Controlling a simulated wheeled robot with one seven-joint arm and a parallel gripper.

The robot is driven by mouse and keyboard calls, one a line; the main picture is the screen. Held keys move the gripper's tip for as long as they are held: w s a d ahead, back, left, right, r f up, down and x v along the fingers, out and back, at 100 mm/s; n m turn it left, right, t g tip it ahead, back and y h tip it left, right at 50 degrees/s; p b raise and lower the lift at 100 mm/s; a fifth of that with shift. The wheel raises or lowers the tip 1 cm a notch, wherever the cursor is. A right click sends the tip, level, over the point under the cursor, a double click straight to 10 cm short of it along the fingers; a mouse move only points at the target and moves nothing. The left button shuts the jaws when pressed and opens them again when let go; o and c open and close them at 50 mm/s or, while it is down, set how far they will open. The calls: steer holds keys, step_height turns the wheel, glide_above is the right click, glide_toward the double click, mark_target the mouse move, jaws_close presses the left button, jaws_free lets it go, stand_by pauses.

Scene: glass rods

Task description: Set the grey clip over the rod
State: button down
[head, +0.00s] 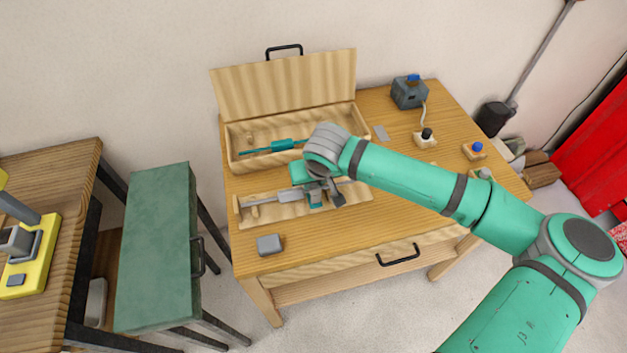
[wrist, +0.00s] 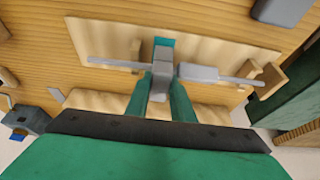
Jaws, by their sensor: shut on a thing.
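My gripper (head: 317,190) is over the wooden rod board (head: 350,195) on the table. In the wrist view my gripper (wrist: 161,92) is shut on the grey clip (wrist: 162,72), one teal finger on each side. The thin grey rod (wrist: 112,62) lies across the board on wooden supports, with a thicker grey sleeve (wrist: 198,72) beside the clip. The clip is in line with the rod and hides part of it. I cannot tell whether the clip touches the rod. A teal block (wrist: 164,42) shows just beyond the clip; it also shows under my gripper in the head view (head: 316,202).
An open wooden box (head: 236,166) with a teal-handled tool (head: 283,145) stands behind the board. A grey block (head: 269,244) lies at the table's front left. A grey device with a blue button (head: 408,93) and small switches (head: 425,138) stand at right. The table's front right is clear.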

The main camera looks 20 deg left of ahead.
steer(key=shift+f, duration=0.25)
steer(key=shift+w+r, duration=0.1)
steer(key=shift+d+r, duration=0.1)
steer(key=shift+r, duration=0.35)
steer(key=shift+r, duration=0.1)
steer(key=shift+a+r, duration=0.15)
steer(key=shift+a, duration=0.05)
steer(key=shift+d, duration=0.1)
stand_by(0.7)
steer(key=shift+f, duration=0.5)
stand_by(0.4)
